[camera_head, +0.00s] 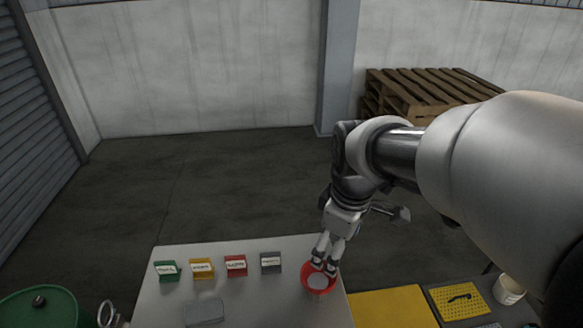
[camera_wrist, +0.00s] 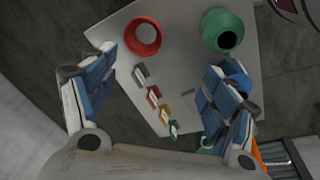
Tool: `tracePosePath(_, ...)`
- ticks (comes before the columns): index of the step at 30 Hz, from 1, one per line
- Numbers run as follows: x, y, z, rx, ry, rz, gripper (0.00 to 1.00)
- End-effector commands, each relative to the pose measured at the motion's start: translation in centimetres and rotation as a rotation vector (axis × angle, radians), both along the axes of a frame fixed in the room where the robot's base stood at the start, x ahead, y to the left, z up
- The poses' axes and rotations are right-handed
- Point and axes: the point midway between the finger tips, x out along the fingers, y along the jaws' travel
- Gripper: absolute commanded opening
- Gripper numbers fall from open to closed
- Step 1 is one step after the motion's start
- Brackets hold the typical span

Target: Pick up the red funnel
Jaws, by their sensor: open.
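The red funnel (camera_head: 307,285) sits near the right edge of the pale table, its round opening facing up. My gripper (camera_head: 327,262) is open just above it, and its fingertips overlap the funnel's far rim in the head view. In the wrist view the red funnel (camera_wrist: 143,51) shows as a ring beyond the fingertips, nearer the left finger. My gripper (camera_wrist: 160,66) has its two fingers wide apart there, with nothing held between them. Whether a finger touches the rim cannot be told.
Green (camera_head: 166,270), yellow (camera_head: 201,268), red (camera_head: 236,265) and grey (camera_head: 270,262) labelled boxes stand in a row on the table (camera_head: 150,300). A green vessel (camera_wrist: 222,28) stands beside the funnel. A yellow surface (camera_head: 393,305) and white bucket (camera_head: 509,290) lie to the right.

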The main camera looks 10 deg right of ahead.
Motion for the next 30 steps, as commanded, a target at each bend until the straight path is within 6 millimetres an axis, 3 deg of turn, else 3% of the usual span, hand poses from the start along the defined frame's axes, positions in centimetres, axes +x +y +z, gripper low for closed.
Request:
tracePosePath(1, 1.6, 0.0, -0.5, -0.013, 0.032, 0.082, 0.85)
tracePosePath(6, 6.2, 0.1, -3.4, -0.044, 0.1, 0.36, 0.97)
tracePosePath(12, 9.1, 0.1, -6.8, -0.055, 0.153, 0.587, 0.98)
tracePosePath(20, 10.1, 0.1, -9.8, -0.057, 0.17, 0.677, 0.98)
tracePosePath(30, 10.0, 0.1, -17.2, -0.056, 0.171, 0.675, 0.98)
